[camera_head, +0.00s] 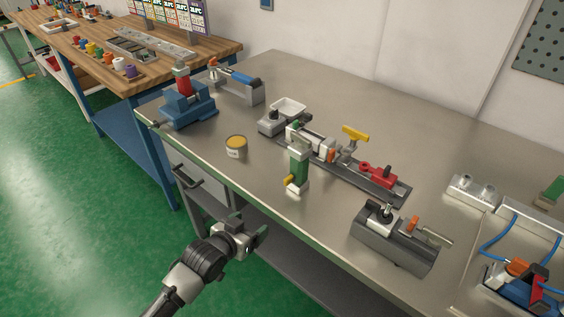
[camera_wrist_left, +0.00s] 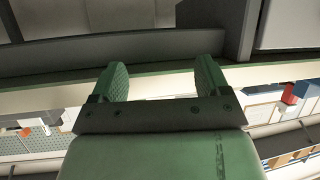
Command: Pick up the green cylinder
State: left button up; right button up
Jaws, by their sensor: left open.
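A green upright cylinder-like body (camera_head: 298,165) stands near the front edge of the steel workbench, with a pale top and base and a yellow knob at its lower left. My left gripper (camera_head: 250,230) is in front of the bench edge, lower and to the left of the green body, and apart from it. In the left wrist view its two green fingers (camera_wrist_left: 162,80) are spread with nothing between them. The green body is not recognisable in the left wrist view. My right gripper is not in view.
A yellow-topped tin (camera_head: 236,148) stands left of the green body. A rail fixture with a red clamp (camera_head: 378,174) lies behind it. A grey fixture (camera_head: 395,240) is to the right, and a blue vise (camera_head: 187,107) at the far left. The bench front between tin and vise is clear.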

pick_arm(q)
notch_tip(320, 180, up, 3)
jog(key=m+t+h, duration=0.2)
jog(key=m+h, duration=0.1)
jog(key=h, duration=0.3)
send_near(294, 154)
jog(key=w, duration=0.2)
jog(key=x, duration=0.5)
jog(key=shift+s+d+f, duration=0.25)
jog(key=shift+s+d, duration=0.05)
jog(key=shift+s, duration=0.05)
jog(key=p+x, duration=0.1)
jog(key=x, duration=0.5)
jog(key=shift+s+d, duration=0.1)
jog(key=shift+s, duration=0.1)
jog(key=shift+c, duration=0.9)
grip_shut()
jog(key=shift+r, duration=0.15)
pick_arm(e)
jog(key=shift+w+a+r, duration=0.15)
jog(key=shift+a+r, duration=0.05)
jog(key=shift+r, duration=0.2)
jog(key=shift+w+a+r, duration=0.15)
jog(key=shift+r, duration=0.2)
